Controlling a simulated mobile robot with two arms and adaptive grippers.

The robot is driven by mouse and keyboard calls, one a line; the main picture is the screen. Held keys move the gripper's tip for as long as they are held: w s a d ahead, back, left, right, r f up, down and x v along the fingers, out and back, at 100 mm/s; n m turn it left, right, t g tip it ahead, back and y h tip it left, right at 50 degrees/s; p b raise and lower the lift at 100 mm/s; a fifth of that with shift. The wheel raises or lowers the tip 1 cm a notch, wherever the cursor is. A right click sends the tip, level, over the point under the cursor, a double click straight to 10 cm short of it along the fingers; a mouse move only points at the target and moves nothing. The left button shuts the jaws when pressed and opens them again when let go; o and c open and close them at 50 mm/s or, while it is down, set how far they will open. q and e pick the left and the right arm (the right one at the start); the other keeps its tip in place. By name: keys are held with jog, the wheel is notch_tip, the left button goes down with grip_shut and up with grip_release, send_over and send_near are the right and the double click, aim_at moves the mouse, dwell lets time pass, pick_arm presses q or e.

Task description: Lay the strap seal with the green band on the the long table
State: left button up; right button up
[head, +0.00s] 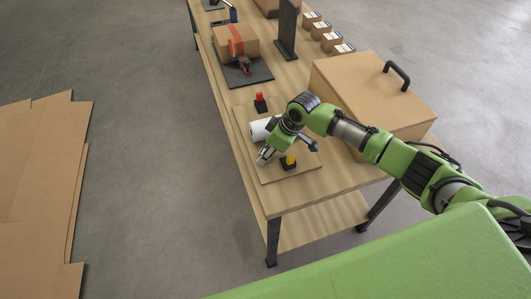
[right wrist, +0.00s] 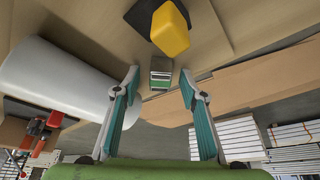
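In the right wrist view the strap seal, a small grey metal piece with a green band (right wrist: 160,83), shows between the tips of my right gripper (right wrist: 159,92). Clear gaps show between it and both fingers. My right gripper (head: 264,157) is open, low over a thin board (head: 290,174) at the near end of the long table (head: 297,204). In the head view I cannot make out the seal. My left gripper is in neither view.
A yellow block on a black base (head: 288,160) stands close beside my gripper. A white roll (head: 259,130) and a red-topped black piece (head: 260,103) are behind it. A large handled box (head: 365,95) fills the right side. Bare table lies in front of the board.

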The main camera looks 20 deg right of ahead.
grip_shut()
